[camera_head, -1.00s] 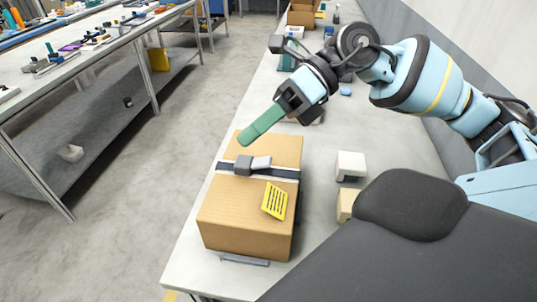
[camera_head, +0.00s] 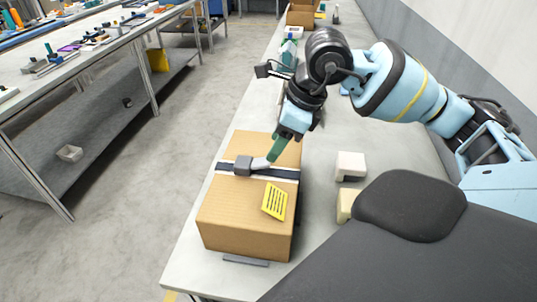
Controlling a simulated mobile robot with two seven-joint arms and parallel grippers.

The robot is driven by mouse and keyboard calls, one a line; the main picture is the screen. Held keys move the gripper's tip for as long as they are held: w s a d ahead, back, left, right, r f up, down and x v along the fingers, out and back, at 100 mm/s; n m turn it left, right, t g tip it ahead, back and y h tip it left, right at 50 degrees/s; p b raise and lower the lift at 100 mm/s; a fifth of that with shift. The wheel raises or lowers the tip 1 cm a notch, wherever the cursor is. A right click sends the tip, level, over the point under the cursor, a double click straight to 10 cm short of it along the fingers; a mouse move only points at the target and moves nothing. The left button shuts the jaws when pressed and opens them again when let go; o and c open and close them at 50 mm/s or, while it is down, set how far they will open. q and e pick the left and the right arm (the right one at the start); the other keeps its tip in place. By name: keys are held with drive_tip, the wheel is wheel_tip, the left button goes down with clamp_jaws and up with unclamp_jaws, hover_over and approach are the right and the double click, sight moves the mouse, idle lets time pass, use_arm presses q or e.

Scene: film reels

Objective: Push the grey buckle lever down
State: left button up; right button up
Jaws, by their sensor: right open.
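The grey buckle lever (camera_head: 260,163) sits on the darker grey buckle body (camera_head: 243,165). The buckle is on a dark strap (camera_head: 285,173) across the top of a cardboard box (camera_head: 238,205). My right gripper (camera_head: 274,154) has green fingers that point down at the right end of the lever. The tips look at or very close to the lever; I cannot tell if they touch. The gripper is open and holds nothing that I can see. My left gripper is not in view.
The box stands on a light workbench (camera_head: 190,262). Two pale corner blocks lie right of it, one white (camera_head: 351,165) and one cream (camera_head: 345,204). Another cardboard box (camera_head: 301,15) stands at the far end.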

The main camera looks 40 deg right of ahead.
sight(273, 172)
drive_tip(key=shift+x, duration=2.55)
drive_tip(key=c, duration=1)
drive_tip(key=b, duration=0.2)
drive_tip(key=f+t+y+b, duration=0.1)
drive_tip(key=b, duration=0.1)
drive_tip(key=f+t+y+b, duration=0.1)
drive_tip(key=b, duration=0.1)
drive_tip(key=shift+s+d+b, duration=0.35)
drive_tip(key=shift+d, duration=0.05)
drive_tip(key=shift+s+f+t+b, duration=0.1)
drive_tip(key=shift+t+b, duration=0.3)
drive_tip(key=shift+b, duration=0.85)
drive_tip(key=shift+y+b, duration=0.4)
drive_tip(key=shift+b, duration=0.05)
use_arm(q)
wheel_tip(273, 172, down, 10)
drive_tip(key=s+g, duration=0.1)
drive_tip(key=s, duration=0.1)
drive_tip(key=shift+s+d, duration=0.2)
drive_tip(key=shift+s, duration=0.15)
use_arm(e)
drive_tip(key=shift+a+r, duration=0.1)
drive_tip(key=shift+r, duration=0.2)
drive_tip(key=shift+t, duration=0.3)
